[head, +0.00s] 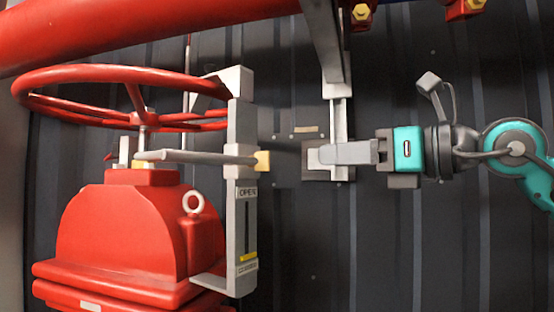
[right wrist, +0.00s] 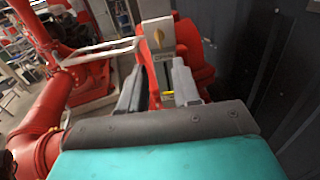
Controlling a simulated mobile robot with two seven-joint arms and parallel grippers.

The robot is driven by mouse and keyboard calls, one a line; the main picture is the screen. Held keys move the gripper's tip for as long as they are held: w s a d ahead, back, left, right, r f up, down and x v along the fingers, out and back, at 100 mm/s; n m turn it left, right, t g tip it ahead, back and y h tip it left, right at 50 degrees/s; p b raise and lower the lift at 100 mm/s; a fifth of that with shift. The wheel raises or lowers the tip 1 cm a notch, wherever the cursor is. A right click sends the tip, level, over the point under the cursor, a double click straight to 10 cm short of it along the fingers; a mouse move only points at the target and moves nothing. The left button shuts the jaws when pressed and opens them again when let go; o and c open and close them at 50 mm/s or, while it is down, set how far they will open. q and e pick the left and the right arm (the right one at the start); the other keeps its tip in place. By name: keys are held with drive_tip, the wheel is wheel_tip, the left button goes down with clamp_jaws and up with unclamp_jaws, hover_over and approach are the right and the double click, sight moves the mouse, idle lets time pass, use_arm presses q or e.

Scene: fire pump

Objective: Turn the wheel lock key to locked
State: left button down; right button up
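The red handwheel (head: 125,78) sits level on its stem above the red valve body (head: 125,235). A grey upright bracket (head: 241,130) stands beside it, with an indicator plate marked OPEN at its top. A small yellow key-like knob (head: 262,160) sticks out of the bracket's right side; I take it for the lock key. It also shows in the right wrist view (right wrist: 159,36), beyond the fingertips. My right gripper (head: 322,155) points left at the knob, with a clear gap between them. Its fingers (right wrist: 157,84) are apart and empty. My left gripper is not in view.
A thick red pipe (head: 130,30) crosses the top left. A grey vertical post (head: 339,110) stands by my right gripper's fingers. A dark ribbed wall (head: 420,255) lies behind. A pale rod (head: 195,157) runs from the stem to the bracket.

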sight(269, 159)
drive_tip(key=p+x, duration=0.2)
drive_tip(key=x, duration=0.9)
drive_tip(key=shift+w+a+r, duration=0.1)
drive_tip(key=shift+a, duration=0.2)
drive_tip(key=shift+w+a+p, duration=0.35)
drive_tip(key=shift+a, duration=0.1)
drive_tip(key=shift+c, duration=0.5)
clamp_jaws()
